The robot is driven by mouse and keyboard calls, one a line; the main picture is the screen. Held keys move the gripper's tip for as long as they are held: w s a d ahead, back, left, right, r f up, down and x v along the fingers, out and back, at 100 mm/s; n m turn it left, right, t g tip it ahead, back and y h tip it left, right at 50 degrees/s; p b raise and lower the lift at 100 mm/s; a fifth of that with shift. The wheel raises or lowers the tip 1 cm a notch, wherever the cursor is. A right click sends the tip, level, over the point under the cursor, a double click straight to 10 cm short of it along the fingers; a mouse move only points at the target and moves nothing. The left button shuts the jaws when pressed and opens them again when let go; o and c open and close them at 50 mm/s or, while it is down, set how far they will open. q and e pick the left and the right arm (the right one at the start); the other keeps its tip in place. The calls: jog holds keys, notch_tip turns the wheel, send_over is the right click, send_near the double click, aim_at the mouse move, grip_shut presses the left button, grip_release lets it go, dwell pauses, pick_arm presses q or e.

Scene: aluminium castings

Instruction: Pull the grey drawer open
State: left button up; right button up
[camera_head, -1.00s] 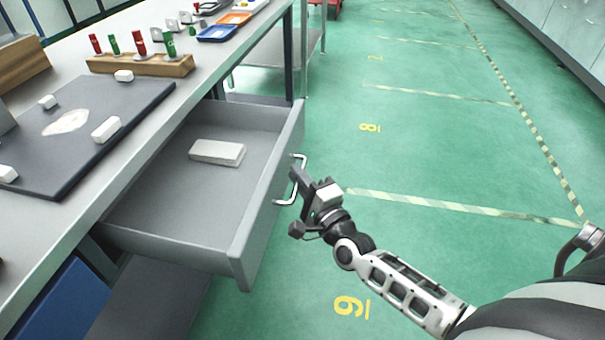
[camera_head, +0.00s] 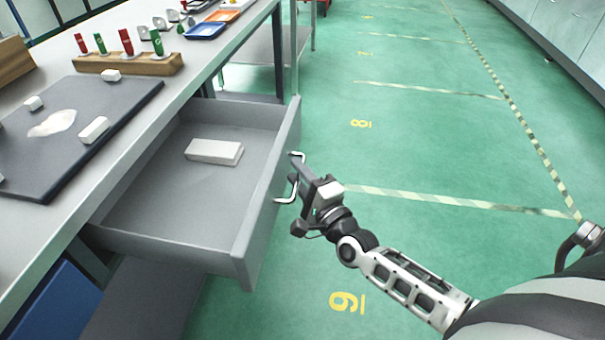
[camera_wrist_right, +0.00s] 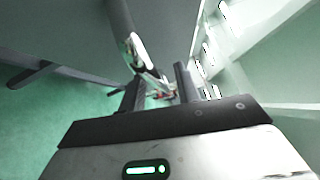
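The grey drawer (camera_head: 262,218) stands far out from under the workbench, with a white block (camera_head: 214,152) lying inside it. Its bent metal handle (camera_head: 286,200) is on the outer face of the drawer front. My right gripper (camera_head: 299,179) is at this handle, reaching in from the lower right. In the right wrist view the two dark fingers (camera_wrist_right: 160,88) stand on either side of the shiny handle (camera_wrist_right: 139,55), and the gripper appears shut on it. The exact contact is small and partly hidden by the fingers. My left gripper is not in view.
The workbench (camera_head: 190,85) holds a dark board (camera_head: 60,165) with white blocks, a wooden rack (camera_head: 130,63) of red and green pieces, and coloured trays (camera_head: 206,30). Green floor (camera_head: 420,255) to the right is clear.

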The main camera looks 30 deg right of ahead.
jog(key=s+d+f, duration=0.1)
jog(key=s+f, duration=0.1)
jog(key=s, duration=1.3)
jog(key=shift+s, duration=0.4)
